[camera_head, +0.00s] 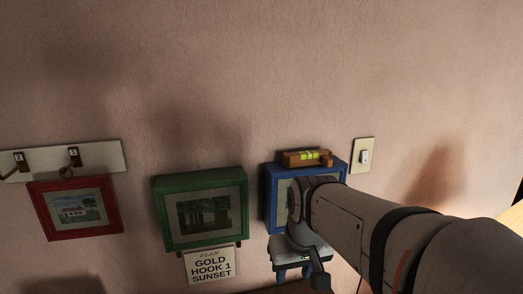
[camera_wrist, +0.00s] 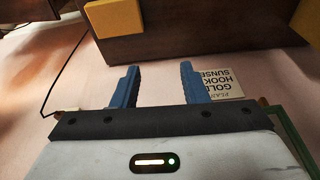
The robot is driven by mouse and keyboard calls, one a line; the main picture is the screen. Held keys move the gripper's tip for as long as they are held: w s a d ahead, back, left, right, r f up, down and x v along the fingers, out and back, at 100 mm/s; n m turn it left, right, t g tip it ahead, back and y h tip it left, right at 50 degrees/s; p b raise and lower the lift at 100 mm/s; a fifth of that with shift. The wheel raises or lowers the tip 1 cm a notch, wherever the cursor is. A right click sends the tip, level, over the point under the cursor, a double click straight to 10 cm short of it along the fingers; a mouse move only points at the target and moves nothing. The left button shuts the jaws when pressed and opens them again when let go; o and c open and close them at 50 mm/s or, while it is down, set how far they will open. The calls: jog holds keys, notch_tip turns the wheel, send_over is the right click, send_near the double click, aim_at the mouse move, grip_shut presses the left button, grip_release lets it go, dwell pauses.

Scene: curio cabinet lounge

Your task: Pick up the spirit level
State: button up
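The spirit level (camera_head: 306,158) is a small brown block with a yellow-green vial. It lies along the top edge of the blue-framed picture (camera_head: 277,171) in the head view. My gripper (camera_head: 294,273) is below it, in front of the lower part of that picture, and my arm covers the picture's right side. In the wrist view my gripper (camera_wrist: 158,85) has its two blue fingers well apart with nothing between them. The spirit level does not show in the wrist view.
A red-framed picture (camera_head: 75,234) hangs under a white hook board (camera_head: 103,157). A light switch (camera_head: 364,156) is right of the level. Brown furniture (camera_wrist: 190,35) shows in the wrist view.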

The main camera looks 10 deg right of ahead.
jog(key=w+d+r+p, duration=0.2)
jog(key=w+d+r, duration=0.15)
jog(key=r, duration=0.25)
jog(key=w+d+r+p, duration=0.2)
jog(key=w+r, duration=0.3)
jog(key=t+p, duration=0.2)
jog(key=p, duration=0.2)
send_near(328, 158)
jog(key=f, duration=0.2)
jog(key=x, duration=0.3)
jog(key=p+x, duration=0.1)
jog(key=x, duration=0.3)
jog(key=shift+w+f, duration=0.1)
jog(key=shift+w, duration=0.4)
jog(key=shift+c, duration=0.3)
grip_shut()
